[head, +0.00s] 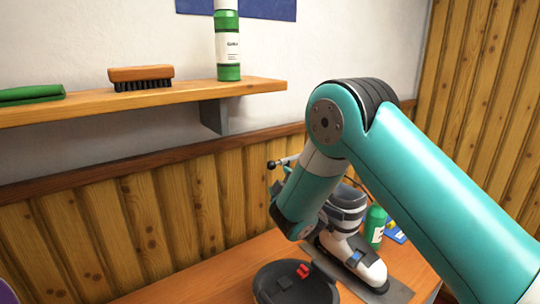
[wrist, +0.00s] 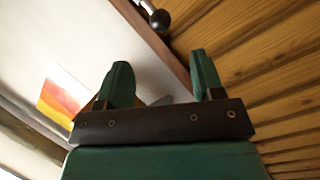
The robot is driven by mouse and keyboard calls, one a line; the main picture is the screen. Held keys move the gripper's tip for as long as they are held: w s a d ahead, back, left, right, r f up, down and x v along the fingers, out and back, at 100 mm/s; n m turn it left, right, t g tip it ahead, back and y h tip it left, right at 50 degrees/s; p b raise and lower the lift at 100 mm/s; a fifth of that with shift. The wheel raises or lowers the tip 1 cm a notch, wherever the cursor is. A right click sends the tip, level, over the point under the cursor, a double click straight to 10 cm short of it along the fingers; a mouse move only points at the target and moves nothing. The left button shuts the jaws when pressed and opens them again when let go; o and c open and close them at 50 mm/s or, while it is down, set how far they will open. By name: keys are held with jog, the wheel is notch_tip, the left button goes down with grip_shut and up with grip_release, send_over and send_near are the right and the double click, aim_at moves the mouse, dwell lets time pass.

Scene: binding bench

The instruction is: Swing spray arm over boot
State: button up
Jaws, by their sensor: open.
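The spray arm shows as a short grey rod with a black ball knob (head: 271,165) at its end, left of my arm in the head view. The rest of it is hidden behind my arm. In the wrist view the knob (wrist: 160,20) is at the top, beyond and apart from my fingertips. My gripper (wrist: 163,75) is open and empty, with its two green fingers apart. In the head view my gripper is mostly hidden by my arm. The grey and white boot (head: 345,250) stands upright on a grey plate (head: 395,293), partly covered by my arm.
A shelf (head: 150,103) with a brush (head: 141,77) and another green bottle (head: 228,45) runs along the wall.

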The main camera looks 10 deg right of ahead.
aim_at(272, 166)
jog(key=w+p, duration=0.2)
jog(key=w, duration=0.2)
jog(key=w+p, duration=0.2)
jog(key=w, duration=0.2)
jog(key=w+p, duration=0.2)
jog(key=w, duration=0.3)
jog(key=shift+a+p, duration=0.25)
jog(key=shift+p, duration=0.15)
